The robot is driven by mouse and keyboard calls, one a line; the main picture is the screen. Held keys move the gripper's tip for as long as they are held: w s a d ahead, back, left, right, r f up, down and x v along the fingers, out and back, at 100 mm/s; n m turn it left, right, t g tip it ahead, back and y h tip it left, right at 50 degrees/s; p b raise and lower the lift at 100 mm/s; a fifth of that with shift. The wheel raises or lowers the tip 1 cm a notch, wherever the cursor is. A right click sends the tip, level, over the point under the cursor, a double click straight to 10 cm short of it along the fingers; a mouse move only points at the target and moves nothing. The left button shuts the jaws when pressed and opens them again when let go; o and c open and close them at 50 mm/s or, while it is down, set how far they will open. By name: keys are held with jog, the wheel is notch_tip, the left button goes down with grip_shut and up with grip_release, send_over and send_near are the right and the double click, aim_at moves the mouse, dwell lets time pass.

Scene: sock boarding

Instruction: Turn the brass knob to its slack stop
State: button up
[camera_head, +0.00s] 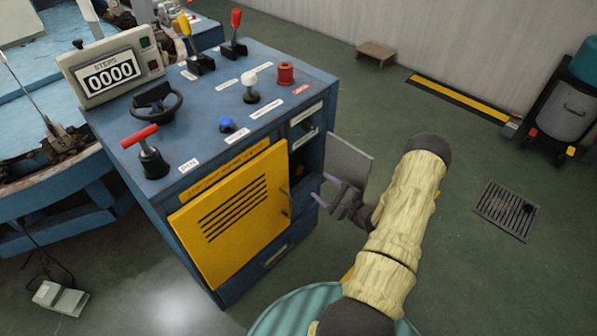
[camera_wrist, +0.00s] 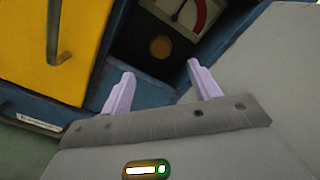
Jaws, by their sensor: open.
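The brass knob (camera_wrist: 160,47) is a small round disc inside a dark recess in the blue cabinet, seen in the wrist view. In the head view the knob (camera_head: 299,170) is tiny and dim. My gripper (camera_head: 320,188) is at the recess mouth on the cabinet's right side. Its two lilac fingers (camera_wrist: 160,70) are open and empty, spread to either side below the knob in the wrist view, apart from it. A dial (camera_wrist: 188,14) with a red arc and a dark needle sits above the knob, partly cut off. The knob's turn angle cannot be read.
A grey panel (camera_head: 348,158) stands out from the cabinet beside my gripper. A yellow door (camera_head: 235,215) with a handle (camera_wrist: 53,35) is left of the recess. Levers and buttons cover the blue console top (camera_head: 205,110). Open green floor lies to the right.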

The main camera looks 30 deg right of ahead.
aim_at(301, 171)
jog(key=b+x, duration=0.2)
jog(key=x, duration=0.9)
jog(key=shift+f, duration=0.1)
jog(key=shift+w, duration=0.35)
jog(key=shift+w+a, duration=0.1)
jog(key=shift+a, duration=0.05)
jog(key=c, duration=1)
jog(key=shift+o, duration=0.2)
